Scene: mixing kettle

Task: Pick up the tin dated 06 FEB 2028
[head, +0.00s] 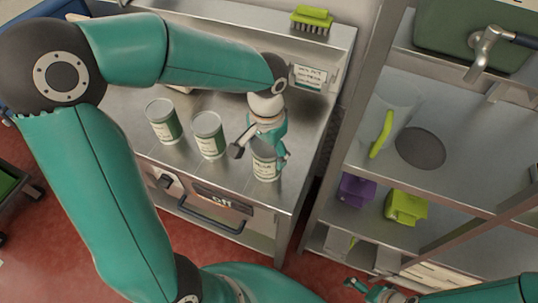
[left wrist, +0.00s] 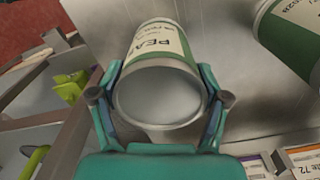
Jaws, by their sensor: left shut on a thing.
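Three green-and-white tins with grey lids stand in a row on the steel counter: a left tin (head: 163,122), a middle tin (head: 209,135) and a right tin (head: 265,168). My left gripper (head: 266,148) is shut on the right tin from above. In the left wrist view its fingers (left wrist: 160,98) grip both sides of this tin (left wrist: 157,48), whose label reads "PEA". Its date cannot be read. I cannot tell whether it is clear of the counter. Another tin (left wrist: 292,38) shows there, apart. My right gripper (head: 376,291) is at the bottom edge, its jaws unclear.
The steel counter (head: 185,178) has a drawer front with a dark handle. A green brush (head: 311,19) lies on the ledge behind, above a small sign (head: 309,77). A shelf rack on the right holds a purple item (head: 356,190) and a green item (head: 405,207).

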